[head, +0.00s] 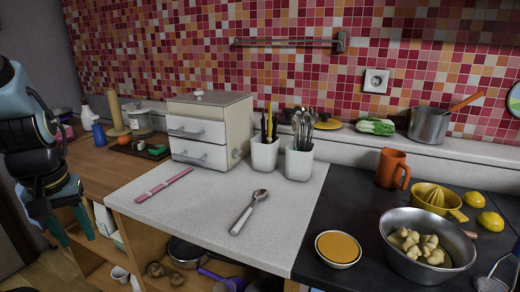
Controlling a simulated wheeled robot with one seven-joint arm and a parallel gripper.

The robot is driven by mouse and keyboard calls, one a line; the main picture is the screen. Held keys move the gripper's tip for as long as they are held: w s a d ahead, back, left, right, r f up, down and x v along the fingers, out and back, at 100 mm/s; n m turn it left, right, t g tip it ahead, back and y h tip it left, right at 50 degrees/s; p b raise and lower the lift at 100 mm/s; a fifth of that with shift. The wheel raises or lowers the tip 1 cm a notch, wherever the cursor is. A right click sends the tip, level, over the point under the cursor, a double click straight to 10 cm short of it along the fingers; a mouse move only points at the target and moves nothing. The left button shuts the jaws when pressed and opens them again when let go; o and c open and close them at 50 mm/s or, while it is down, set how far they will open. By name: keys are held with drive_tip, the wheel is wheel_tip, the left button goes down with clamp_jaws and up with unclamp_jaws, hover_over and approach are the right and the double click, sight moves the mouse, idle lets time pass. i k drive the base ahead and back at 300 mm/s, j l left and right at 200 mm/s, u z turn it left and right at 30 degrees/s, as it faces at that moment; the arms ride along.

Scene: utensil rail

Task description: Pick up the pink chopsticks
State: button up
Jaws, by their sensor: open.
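The pink chopsticks (164,185) lie together, flat on the light speckled worktop (190,215), near its left end and in front of the white drawer box. They lie at a slant, with the right end farther back. My gripper (77,241) hangs at the left edge of the head view, pointing down. Its teal fingers are apart and nothing shows between them. It is in front and to the left of the chopsticks, clear of the worktop.
A metal spoon (248,212) lies right of the chopsticks. The white drawer box (211,131) stands behind them, with white utensil cups (299,164) to its right. A dark counter (330,213) holds a bowl of ginger (428,270). The worktop around the chopsticks is clear.

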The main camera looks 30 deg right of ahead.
sight(147, 194)
drive_tip(key=i+j+z, duration=0.1)
drive_tip(key=z, duration=0.3)
drive_tip(key=i+j+z, duration=0.15)
drive_tip(key=z, duration=0.3)
drive_tip(key=i+j+z, duration=0.1)
drive_tip(key=j, duration=0.2)
drive_tip(key=i+j+z, duration=0.1)
drive_tip(key=j, duration=0.25)
drive_tip(key=i+j+z, duration=0.1)
drive_tip(key=j, duration=0.25)
drive_tip(key=i+j+z, duration=0.1)
drive_tip(key=i+j, duration=0.15)
drive_tip(key=j, duration=0.45)
drive_tip(key=i+j, duration=0.15)
drive_tip(key=j, duration=0.2)
drive_tip(key=i+j, duration=0.15)
drive_tip(key=j, duration=0.2)
drive_tip(key=z, duration=0.05)
